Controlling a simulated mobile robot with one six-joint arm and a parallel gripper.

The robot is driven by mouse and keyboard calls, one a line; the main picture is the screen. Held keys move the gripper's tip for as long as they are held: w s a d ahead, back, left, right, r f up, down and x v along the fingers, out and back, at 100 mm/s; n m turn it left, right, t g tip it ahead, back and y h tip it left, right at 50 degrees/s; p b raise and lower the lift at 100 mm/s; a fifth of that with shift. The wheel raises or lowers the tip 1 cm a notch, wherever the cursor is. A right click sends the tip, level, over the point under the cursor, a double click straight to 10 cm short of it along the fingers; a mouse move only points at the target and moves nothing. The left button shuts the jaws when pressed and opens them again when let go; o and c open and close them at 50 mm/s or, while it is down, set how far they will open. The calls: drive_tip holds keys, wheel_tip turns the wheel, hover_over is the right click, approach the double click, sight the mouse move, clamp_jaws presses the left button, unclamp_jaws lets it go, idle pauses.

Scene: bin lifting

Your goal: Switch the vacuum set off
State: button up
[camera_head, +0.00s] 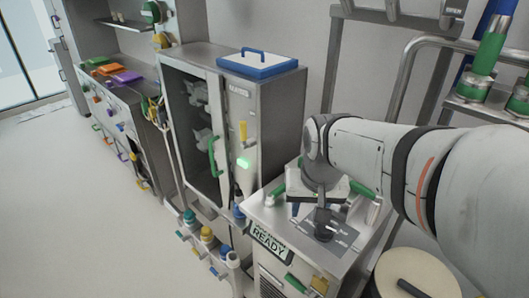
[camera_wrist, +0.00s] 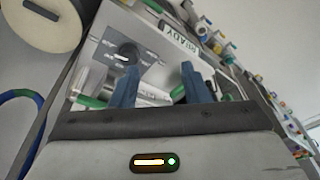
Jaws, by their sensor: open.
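The vacuum set is a grey metal cabinet (camera_head: 262,215) with a READY sign (camera_head: 268,243) on its front edge. On its top is a dark panel (camera_head: 343,238) with a black rotary knob (camera_head: 323,222). In the wrist view the knob (camera_wrist: 129,53) sits on its marked panel, just beyond the tip of the left finger and not between the fingers. The READY sign (camera_wrist: 181,38) shows upside down there. My gripper (camera_wrist: 160,78) is open and empty, its two blue fingers apart above the cabinet top. In the head view my wrist hides most of it.
Green handles (camera_wrist: 88,101) stand near the fingers on the cabinet top. A tall cabinet (camera_head: 282,112) with a blue-rimmed lid (camera_head: 257,65) stands behind. A cream round drum (camera_head: 425,270) is at the front right, under my arm. The floor (camera_head: 80,210) at left is clear.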

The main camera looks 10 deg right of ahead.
drive_tip(key=w+m+g, duration=0.1)
drive_tip(key=w+m, duration=0.2)
drive_tip(key=w, duration=0.8)
drive_tip(key=m+g+p, duration=0.2)
drive_tip(key=m+p, duration=0.1)
drive_tip(key=m, duration=0.2)
hover_over(280, 187)
wheel_tip(280, 187, down, 14)
drive_tip(key=shift+s+r, duration=0.1)
drive_tip(key=shift+r, duration=0.1)
wheel_tip(280, 187, down, 8)
drive_tip(key=shift+r+p, duration=0.1)
drive_tip(key=shift+p, duration=0.55)
drive_tip(key=shift+a, duration=0.1)
clamp_jaws()
